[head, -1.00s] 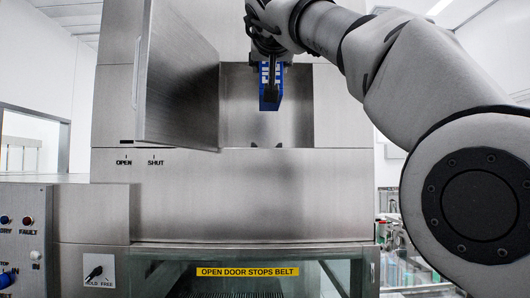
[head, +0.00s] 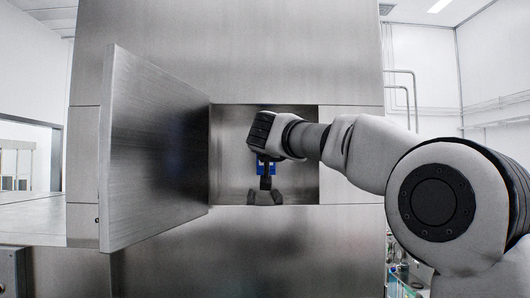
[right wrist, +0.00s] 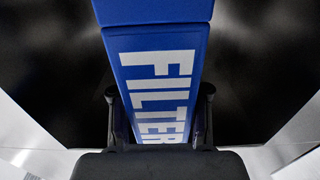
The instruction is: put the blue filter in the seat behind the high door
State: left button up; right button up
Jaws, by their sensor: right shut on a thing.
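The high door (head: 150,150) stands open to the left of a square steel recess (head: 233,150). My right gripper (head: 266,182) is in front of or inside the recess, and the depth is hard to tell. It is shut on the blue filter (head: 261,169), which my wrist mostly hides in the head view. In the right wrist view the filter (right wrist: 160,75), lettered FILTER in white, lies between the two fingers. A dark grey seat (head: 265,198) shows at the recess floor, just below the gripper. I cannot tell whether the filter touches it. My left gripper is not in view.
The open door panel walls off the left side of the recess. The steel housing (head: 230,50) surrounds the opening closely. A flat steel top (head: 30,215) lies at the left.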

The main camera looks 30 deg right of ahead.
jog(key=p+x, duration=0.1)
jog(key=x, duration=0.1)
jog(key=p+x, duration=0.1)
jog(key=x, duration=0.2)
jog(key=shift+a+r, duration=0.15)
jog(key=shift+r, duration=0.05)
notch_tip(320, 180, down, 7)
jog(key=b, duration=0.6)
jog(key=shift+s+f, duration=0.15)
jog(key=shift+w, duration=0.3)
jog(key=shift+w+d+f, duration=0.1)
jog(key=shift+d+f, duration=0.05)
jog(key=shift+d, duration=0.05)
jog(key=o, duration=1.3)
jog(key=shift+s+a, duration=0.1)
jog(key=shift+s, duration=0.15)
jog(key=shift+w+r, duration=0.1)
jog(key=shift+r, duration=0.1)
